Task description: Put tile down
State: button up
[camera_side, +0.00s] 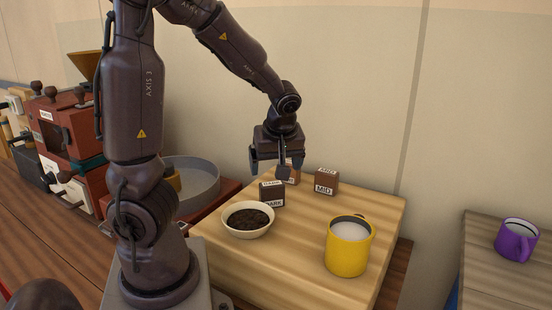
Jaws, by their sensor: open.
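My gripper (270,170) is open, pointing down above the back of the light wooden block (300,228). A dark brown tile marked DARK (271,194) stands upright on the block just below my gripper. Another brown tile (293,175) stands behind my fingers and is partly hidden by them; its label cannot be read. A third brown tile marked MID (326,182) stands to the right, apart from my gripper. I cannot tell whether my fingers touch any tile.
A cream bowl of dark beans (247,233) sits at the block's left. A yellow mug (348,250) stands at its front right. A grey round pan (195,178) and a red machine (70,130) are at the left. A purple mug (515,240) is on another table.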

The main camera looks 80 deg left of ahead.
jog(key=s+d+r+m+t+h, duration=0.2)
jog(key=d+r+m, duration=0.3)
jog(key=d+m, duration=0.4)
jog(key=s+d+r+m+t+h, duration=0.2)
jog(key=d+r+m, duration=0.3)
jog(key=d+m, duration=0.4)
jog(key=shift+s+d+r+t, duration=0.2)
jog(key=shift+s+d+t, duration=0.25)
jog(key=shift+t, duration=0.35)
